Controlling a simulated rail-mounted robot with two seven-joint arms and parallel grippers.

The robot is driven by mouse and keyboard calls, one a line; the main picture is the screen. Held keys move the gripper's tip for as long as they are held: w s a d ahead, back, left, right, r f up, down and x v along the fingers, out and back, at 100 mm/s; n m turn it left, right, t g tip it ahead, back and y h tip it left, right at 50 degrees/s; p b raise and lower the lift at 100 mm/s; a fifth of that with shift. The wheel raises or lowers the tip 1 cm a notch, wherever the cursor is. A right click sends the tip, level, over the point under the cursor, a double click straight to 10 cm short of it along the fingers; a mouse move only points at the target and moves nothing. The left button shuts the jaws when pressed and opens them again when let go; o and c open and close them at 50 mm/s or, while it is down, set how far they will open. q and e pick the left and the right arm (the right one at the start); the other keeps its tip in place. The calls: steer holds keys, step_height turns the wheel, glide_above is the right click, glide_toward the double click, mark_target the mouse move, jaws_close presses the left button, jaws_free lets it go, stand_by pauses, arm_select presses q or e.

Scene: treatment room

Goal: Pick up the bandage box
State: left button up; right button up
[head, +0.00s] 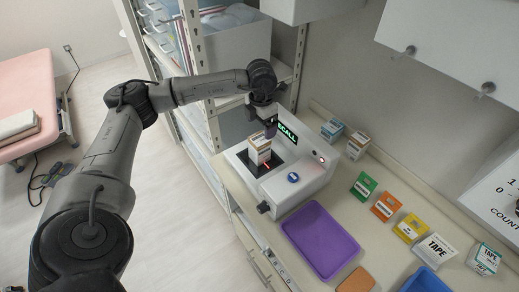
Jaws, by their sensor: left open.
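A small white box with an orange-brown band (259,149) stands on the dark plate of a white scanner-like machine (300,189). It looks like the bandage box, but its print is too small to read. A red light line shows on the plate beside its base. My left gripper (270,131) is open, pointing down just above and slightly right of the box's top. I cannot tell whether the fingers touch it. My right gripper is not in view.
A lit display reading "RECALL" (288,134) stands close behind the gripper. Two similar boxes (332,130) (357,144) stand at the counter's back. A purple tray (319,240), coloured label cards (387,206), tape boxes (435,250) and a blue tray (425,281) occupy the right.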

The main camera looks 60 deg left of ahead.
mark_target(259, 138)
arm_select(q)
step_height(259, 138, down, 4)
steer(key=shift+r, duration=0.15)
steer(key=shift+s+a+f, duration=0.1)
steer(key=shift+f, duration=1.25)
steer(key=shift+s+f, duration=0.1)
steer(key=shift+f, duration=1.2)
steer(key=c, duration=1.1)
steer(key=shift+r, duration=0.15)
